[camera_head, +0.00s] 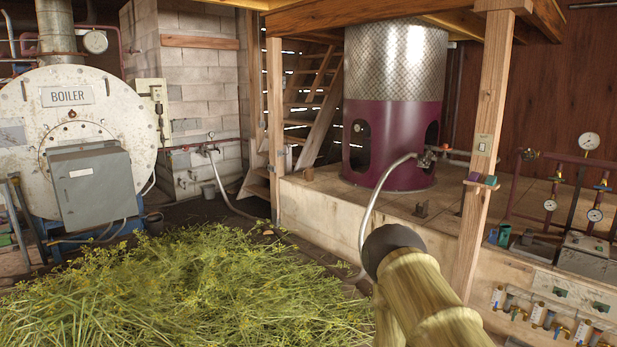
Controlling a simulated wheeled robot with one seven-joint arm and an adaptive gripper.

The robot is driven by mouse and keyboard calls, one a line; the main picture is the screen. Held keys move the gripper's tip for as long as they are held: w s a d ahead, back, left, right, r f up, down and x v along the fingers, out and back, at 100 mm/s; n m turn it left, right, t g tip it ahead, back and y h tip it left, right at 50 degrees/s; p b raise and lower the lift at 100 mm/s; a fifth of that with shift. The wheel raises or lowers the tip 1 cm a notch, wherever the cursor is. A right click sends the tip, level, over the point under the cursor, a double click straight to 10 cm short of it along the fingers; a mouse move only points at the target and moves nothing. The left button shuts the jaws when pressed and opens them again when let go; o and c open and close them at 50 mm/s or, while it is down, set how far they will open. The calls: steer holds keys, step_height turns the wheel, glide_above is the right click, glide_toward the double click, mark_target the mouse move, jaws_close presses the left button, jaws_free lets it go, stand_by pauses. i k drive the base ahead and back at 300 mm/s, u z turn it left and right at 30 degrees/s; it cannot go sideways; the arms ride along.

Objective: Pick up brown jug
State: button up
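I cannot make out a brown jug in the head view. No gripper fingers show.
A heap of cut green herb (190,290) covers the floor in front. A white boiler (75,130) stands left. A maroon still (390,145) stands on a wooden platform (330,205). A wooden post (484,150), gauges and pipes (588,142) are at right.

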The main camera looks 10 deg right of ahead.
mark_target(308, 171)
steer(key=z, duration=0.3)
steer(key=i, duration=5.45)
steer(key=u, duration=1.6)
steer(key=i, duration=3.4)
steer(key=z, duration=0.25)
